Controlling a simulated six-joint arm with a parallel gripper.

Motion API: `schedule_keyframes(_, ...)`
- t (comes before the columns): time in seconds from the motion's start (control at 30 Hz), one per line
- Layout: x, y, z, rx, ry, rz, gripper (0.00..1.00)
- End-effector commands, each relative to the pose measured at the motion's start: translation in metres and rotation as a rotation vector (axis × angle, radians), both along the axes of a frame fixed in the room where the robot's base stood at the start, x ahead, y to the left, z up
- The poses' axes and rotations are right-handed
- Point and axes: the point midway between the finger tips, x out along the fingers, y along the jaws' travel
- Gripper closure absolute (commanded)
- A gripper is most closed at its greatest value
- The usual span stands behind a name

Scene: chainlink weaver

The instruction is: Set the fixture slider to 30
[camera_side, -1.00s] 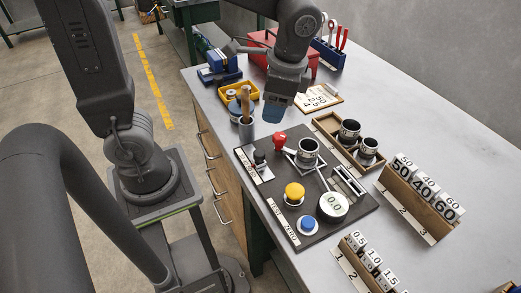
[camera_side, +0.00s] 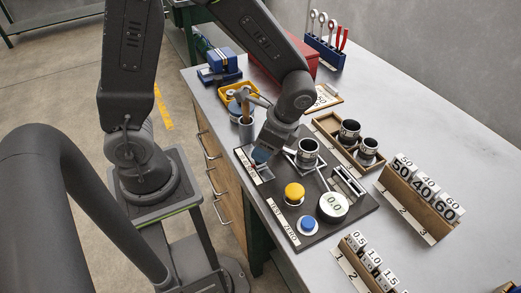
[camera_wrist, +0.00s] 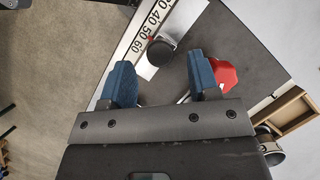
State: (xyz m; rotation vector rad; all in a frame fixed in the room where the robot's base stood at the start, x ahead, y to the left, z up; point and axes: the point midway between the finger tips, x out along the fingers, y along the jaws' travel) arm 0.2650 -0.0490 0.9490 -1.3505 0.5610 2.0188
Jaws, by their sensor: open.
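The slider has a round black knob (camera_wrist: 161,52) with a small red pointer beside a white number scale (camera_wrist: 133,46). In the wrist view the pointer looks close to the 50, toward the 60. My gripper (camera_wrist: 163,80) is open, its two blue fingers apart with the knob a little beyond the gap between them. In the side view my gripper (camera_side: 261,157) is low over the left end of the dark fixture board (camera_side: 271,183) and hides the knob. Part of the white scale (camera_side: 246,165) shows beside it. I cannot tell the fingers' exact height.
A red part (camera_wrist: 226,75) is close beside the right finger. A metal cup (camera_side: 307,152), yellow button (camera_side: 294,192), blue button (camera_side: 307,224) and dial (camera_side: 333,206) are on the board. A pot with a hammer (camera_side: 246,128) stands just behind my gripper.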

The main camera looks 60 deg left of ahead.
Motion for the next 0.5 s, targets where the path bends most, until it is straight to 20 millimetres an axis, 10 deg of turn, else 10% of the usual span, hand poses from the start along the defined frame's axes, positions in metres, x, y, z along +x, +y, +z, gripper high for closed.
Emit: schedule_keyframes(0.5,-0.007,0.008,-0.026,0.000,-0.002,0.001,0.44)
